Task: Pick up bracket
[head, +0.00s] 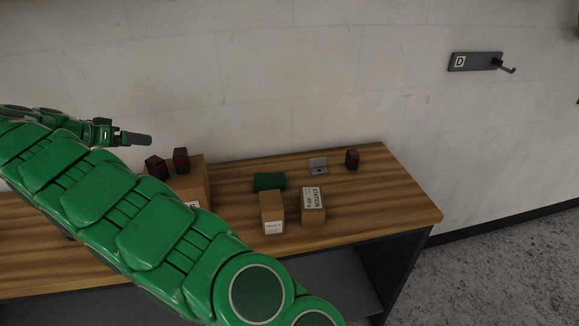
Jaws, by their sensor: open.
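A small grey metal piece that looks like the bracket (318,167) sits on the wooden bench top near its back right, close to the wall. It looks L-shaped, with one upright plate. My gripper (135,139) is at the left of the head view, above the bench and well to the left of the bracket. It is seen from the side, with a dark finger pointing right. It is open, and nothing shows in it.
On the wooden bench (395,200), a dark red-black block (352,159) stands right of the bracket. A green box (269,181) and two cardboard boxes (272,212) (313,205) stand left and in front. A larger carton (195,184) is farther left. A hook plate marked D (475,62) is on the wall.

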